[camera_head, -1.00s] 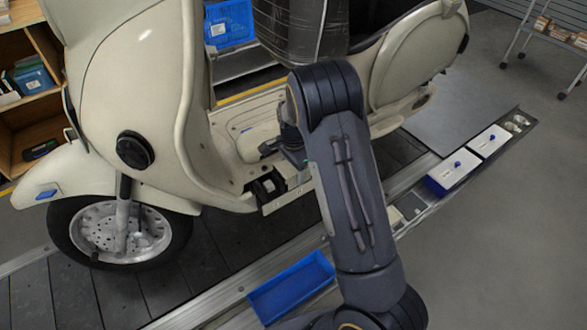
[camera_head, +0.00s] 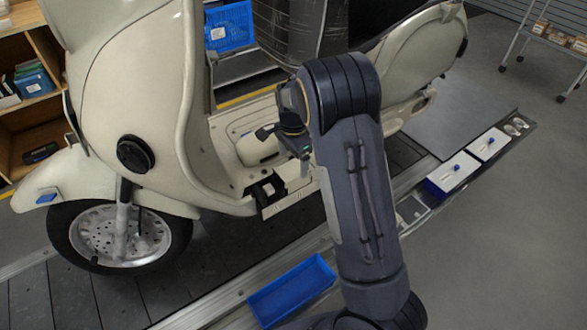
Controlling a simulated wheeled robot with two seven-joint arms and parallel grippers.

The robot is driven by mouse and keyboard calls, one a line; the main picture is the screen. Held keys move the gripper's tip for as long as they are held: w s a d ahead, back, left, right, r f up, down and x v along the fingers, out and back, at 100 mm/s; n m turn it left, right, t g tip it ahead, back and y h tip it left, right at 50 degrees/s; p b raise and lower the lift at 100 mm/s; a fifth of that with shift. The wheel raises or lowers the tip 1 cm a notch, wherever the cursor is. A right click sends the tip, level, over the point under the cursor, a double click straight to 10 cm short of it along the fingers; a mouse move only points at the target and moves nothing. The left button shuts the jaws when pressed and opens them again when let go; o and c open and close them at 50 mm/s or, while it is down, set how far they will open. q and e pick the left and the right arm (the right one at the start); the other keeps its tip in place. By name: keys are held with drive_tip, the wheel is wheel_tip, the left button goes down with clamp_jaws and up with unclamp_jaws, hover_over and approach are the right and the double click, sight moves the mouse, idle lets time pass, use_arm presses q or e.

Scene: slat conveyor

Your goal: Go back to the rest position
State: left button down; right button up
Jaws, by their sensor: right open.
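My right arm rises from the bottom, and its gripper (camera_head: 283,150) is by the cream scooter's (camera_head: 90,95) step-through floor. The jaws are open, with nothing seen between them. The gripper is partly hidden behind my forearm. Below it, a dark open compartment (camera_head: 267,190) with a small pale item sits at the scooter's lower side edge. I cannot tell whether the gripper touches the scooter. My left gripper is not in view.
The scooter stands on the dark slat conveyor (camera_head: 65,295). An empty blue tray (camera_head: 292,290) lies on the near rail. White-topped boxes (camera_head: 452,172) stand along the rail at right. Wooden shelves (camera_head: 40,120) are at left.

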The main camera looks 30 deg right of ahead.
drive_tip(key=shift+s+d+r, duration=0.1)
drive_tip(key=shift+r, duration=0.65)
drive_tip(key=shift+s+r, duration=0.3)
drive_tip(key=shift+r, duration=0.05)
drive_tip(key=s+a+r+n+t+y+p, duration=0.1)
drive_tip(key=s+a+r+n+t+y, duration=0.2)
drive_tip(key=s+r, duration=0.4)
drive_tip(key=s+a+r+n+y, duration=0.1)
drive_tip(key=s+a+r+n, duration=0.2)
drive_tip(key=s+r+n, duration=0.45)
drive_tip(key=s+a+f+n+t, duration=0.1)
drive_tip(key=s+a+n, duration=0.1)
drive_tip(key=s, duration=0.5)
drive_tip(key=s+a+f+n+t, duration=0.1)
drive_tip(key=s+a+n, duration=0.2)
drive_tip(key=s, duration=0.3)
drive_tip(key=shift+s+a+t, duration=0.3)
drive_tip(key=shift+s+t, duration=0.1)
drive_tip(key=shift+c, duration=0.3)
